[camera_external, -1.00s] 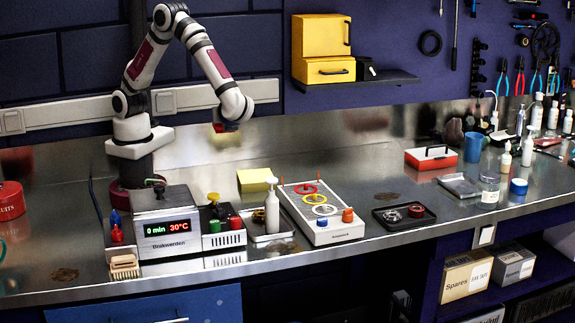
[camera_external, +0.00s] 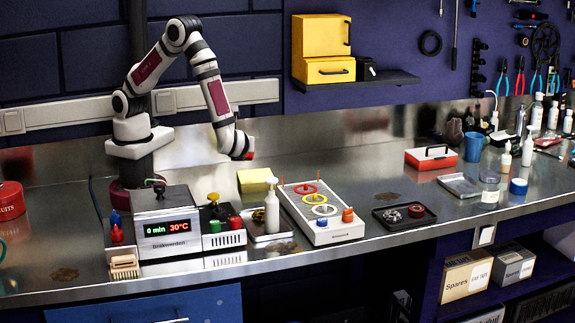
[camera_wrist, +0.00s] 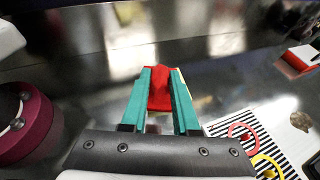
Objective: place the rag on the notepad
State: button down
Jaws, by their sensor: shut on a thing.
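The red rag (camera_wrist: 160,88) is between the two teal fingers of my gripper (camera_wrist: 161,92) in the wrist view. My gripper (camera_external: 246,153) is shut on it. In the external view only a small bit of the red rag (camera_external: 250,156) shows at the end of the arm. The yellow notepad (camera_external: 256,181) lies on the metal bench below the gripper, behind the white bottle. The rag is above the notepad and apart from it in the external view. In the wrist view the rag and fingers hide most of the notepad; a thin yellow edge (camera_wrist: 182,82) shows.
A white bottle (camera_external: 272,208) stands on a small tray in front of the notepad. A white board with coloured rings (camera_external: 320,212) lies to the right. A heater box with a display (camera_external: 167,222) stands front left. The bench behind the notepad is clear.

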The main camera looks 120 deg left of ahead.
send_over(255, 178)
notch_tip(255, 178, down, 5)
jog(key=shift+d+r, duration=0.1)
jog(key=shift+d, duration=0.05)
notch_tip(255, 178, down, 3)
jog(key=shift+f, duration=0.6)
jog(key=c, duration=0.7)
grip_release()
jog(key=shift+o, duration=0.2)
